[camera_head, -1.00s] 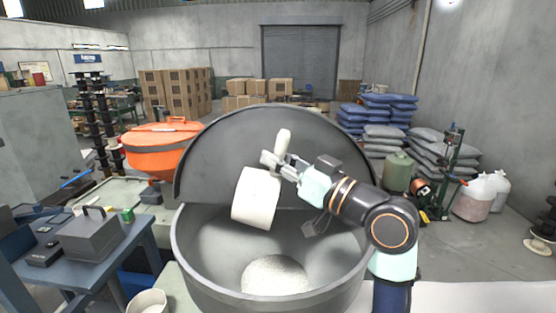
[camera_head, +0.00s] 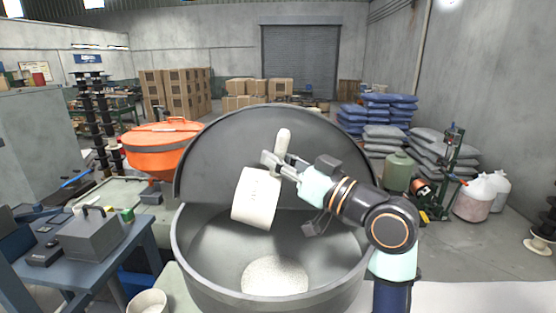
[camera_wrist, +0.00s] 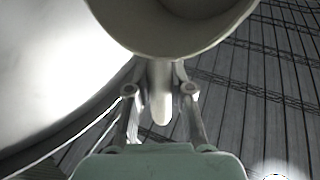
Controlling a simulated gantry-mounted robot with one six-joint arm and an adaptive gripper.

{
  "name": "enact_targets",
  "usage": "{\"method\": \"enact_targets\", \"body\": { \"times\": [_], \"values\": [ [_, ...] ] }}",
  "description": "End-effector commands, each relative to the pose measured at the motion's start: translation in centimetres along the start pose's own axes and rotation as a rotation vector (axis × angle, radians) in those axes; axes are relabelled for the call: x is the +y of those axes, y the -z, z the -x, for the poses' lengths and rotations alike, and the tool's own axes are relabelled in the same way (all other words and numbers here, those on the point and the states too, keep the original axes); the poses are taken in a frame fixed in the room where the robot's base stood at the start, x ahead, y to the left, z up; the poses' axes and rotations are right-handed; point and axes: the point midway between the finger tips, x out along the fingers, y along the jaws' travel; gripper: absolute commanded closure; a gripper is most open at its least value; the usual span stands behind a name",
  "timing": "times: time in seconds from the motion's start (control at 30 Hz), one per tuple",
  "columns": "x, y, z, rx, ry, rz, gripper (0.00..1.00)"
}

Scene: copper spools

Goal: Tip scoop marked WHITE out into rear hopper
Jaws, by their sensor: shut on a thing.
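A white scoop (camera_head: 256,198) hangs tilted above the large grey hopper (camera_head: 190,252), its handle (camera_head: 283,143) pointing up. No marking on the scoop can be read. My gripper (camera_head: 276,163) is shut on the scoop's handle; the wrist view shows the handle (camera_wrist: 160,95) between the fingers and the scoop's cup (camera_wrist: 185,48) beyond. A round pile of white granules (camera_head: 275,275) lies at the bottom of the hopper, under the scoop. The inside of the scoop is hidden in the head view; the part of it in the wrist view looks bare.
The hopper's raised grey lid (camera_head: 225,135) stands behind the scoop. An orange hopper (camera_head: 160,150) is at the back left. A blue bench (camera_head: 120,245) with a grey box (camera_head: 92,235) is at left. Another pale round container (camera_head: 147,302) sits at the front left.

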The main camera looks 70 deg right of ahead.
Motion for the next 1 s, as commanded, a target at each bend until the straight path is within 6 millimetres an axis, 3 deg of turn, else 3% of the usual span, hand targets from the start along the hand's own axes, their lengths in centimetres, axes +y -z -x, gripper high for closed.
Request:
{"method": "enact_targets", "body": {
  "times": [0.37, 0.57, 1.0],
  "values": [
    [0.1, -0.7, 0.2, -0.001, 0.002, -0.001, 1.00],
    [-0.1, 0.2, 0.0, -0.010, 0.001, 0.000, 1.00],
    [-2.7, 2.3, -3.8, -0.221, 0.003, 0.140, 1.00]
  ]
}}
